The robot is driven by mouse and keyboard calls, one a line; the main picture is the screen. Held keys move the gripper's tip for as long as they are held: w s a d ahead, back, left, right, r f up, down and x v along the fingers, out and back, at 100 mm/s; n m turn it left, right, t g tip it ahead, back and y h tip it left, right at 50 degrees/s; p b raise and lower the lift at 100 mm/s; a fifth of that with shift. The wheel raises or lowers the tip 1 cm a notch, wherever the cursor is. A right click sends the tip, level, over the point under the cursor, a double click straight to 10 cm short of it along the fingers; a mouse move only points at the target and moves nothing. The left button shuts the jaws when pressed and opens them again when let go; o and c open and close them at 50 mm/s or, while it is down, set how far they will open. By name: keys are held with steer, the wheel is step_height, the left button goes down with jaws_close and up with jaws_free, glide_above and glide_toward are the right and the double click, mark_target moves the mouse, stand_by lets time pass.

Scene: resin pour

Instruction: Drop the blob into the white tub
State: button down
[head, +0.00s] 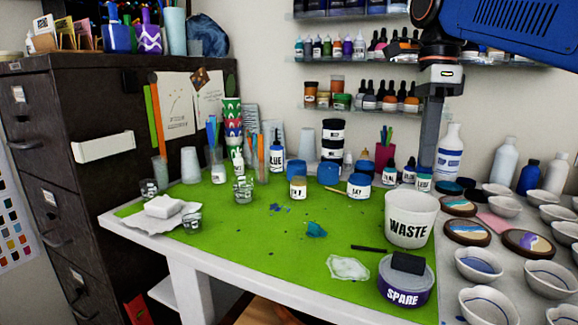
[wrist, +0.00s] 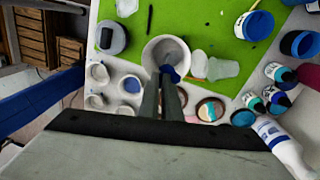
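The white tub (head: 410,222), labelled WASTE, stands upright at the right front of the green mat. In the wrist view its open mouth shows just beyond my fingertips, with the rim (wrist: 147,54) around a grey inside. My gripper (wrist: 169,78) is shut on a dark blue blob (wrist: 171,73), which bulges out at the fingertips. In the wrist view the blob overlaps the tub's near rim; its height above the tub is unclear. In the head view my gripper (head: 425,163) points down behind the tub, and I cannot pick out the blob there among the blue lids.
The SPARE jar (head: 404,284) and a clear puddle (head: 347,268) are in front of the tub. Bowls (head: 480,263) and round coasters (head: 466,232) crowd its right.

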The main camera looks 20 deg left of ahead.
mark_target(426, 170)
steer(key=shift+w+d+f, duration=0.1)
steer(key=shift+d+f, duration=0.25)
steer(key=shift+f, duration=2.7)
steer(key=c, duration=1.9)
jaws_free()
steer(key=r, duration=0.7)
steer(key=shift+w+a+r, duration=0.1)
steer(key=shift+w, duration=0.3)
steer(key=shift+r, duration=0.15)
